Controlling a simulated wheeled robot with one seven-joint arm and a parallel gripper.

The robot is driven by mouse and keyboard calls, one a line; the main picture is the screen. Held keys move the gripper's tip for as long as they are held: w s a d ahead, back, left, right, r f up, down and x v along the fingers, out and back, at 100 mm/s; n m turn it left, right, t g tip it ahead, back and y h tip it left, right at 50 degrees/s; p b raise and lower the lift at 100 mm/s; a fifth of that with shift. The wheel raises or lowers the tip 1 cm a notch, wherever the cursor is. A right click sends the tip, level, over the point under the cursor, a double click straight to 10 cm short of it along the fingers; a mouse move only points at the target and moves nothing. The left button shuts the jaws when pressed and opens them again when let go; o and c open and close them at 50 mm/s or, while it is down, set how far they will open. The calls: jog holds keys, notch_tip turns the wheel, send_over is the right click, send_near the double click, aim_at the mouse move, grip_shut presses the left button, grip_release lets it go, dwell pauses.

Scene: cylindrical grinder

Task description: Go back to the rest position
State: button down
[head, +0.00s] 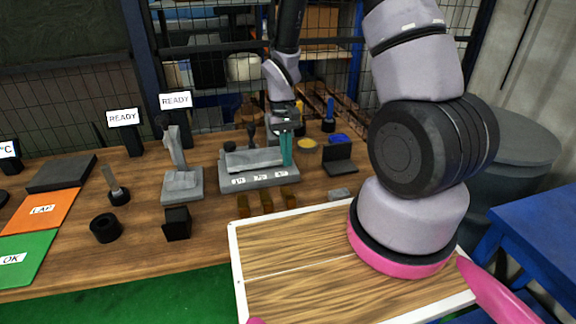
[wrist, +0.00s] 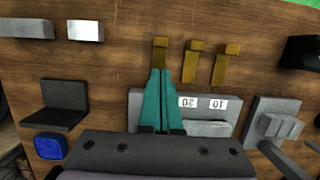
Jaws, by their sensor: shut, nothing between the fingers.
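My gripper (head: 286,150) has teal fingers and points down over the grey fixture block (head: 258,181) with its small number labels. In the wrist view the two teal fingers (wrist: 161,72) lie side by side with their tips together, and nothing shows between them. The tips overlap the lower end of one brass-coloured piece (wrist: 160,43) in that view; I cannot tell whether they touch it. The head view shows the fingers at the right part of the fixture block, behind the row of brass pieces (head: 267,203).
A grey stand (head: 181,183) is left of the fixture, with a black block (head: 177,223) in front. A black angled holder (head: 340,160) and blue part (head: 339,139) are to the right. Orange (head: 42,212) and green (head: 28,258) mats lie at left. A white-edged wooden tray (head: 300,285) is in front.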

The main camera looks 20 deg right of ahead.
jog(key=s+d+r+m+t+y, duration=0.1)
jog(key=s+d+r+m+t, duration=0.15)
jog(key=r, duration=1.25)
jog(key=s+d+r+m+t+y, duration=0.1)
jog(key=d+r+t, duration=0.25)
jog(key=r, duration=1.15)
jog(key=s+r+t, duration=0.4)
jog(key=s+r, duration=0.3)
jog(key=shift+s+d+r+m, duration=0.3)
jog(key=shift+s+d+m, duration=0.05)
jog(key=shift+w, duration=0.1)
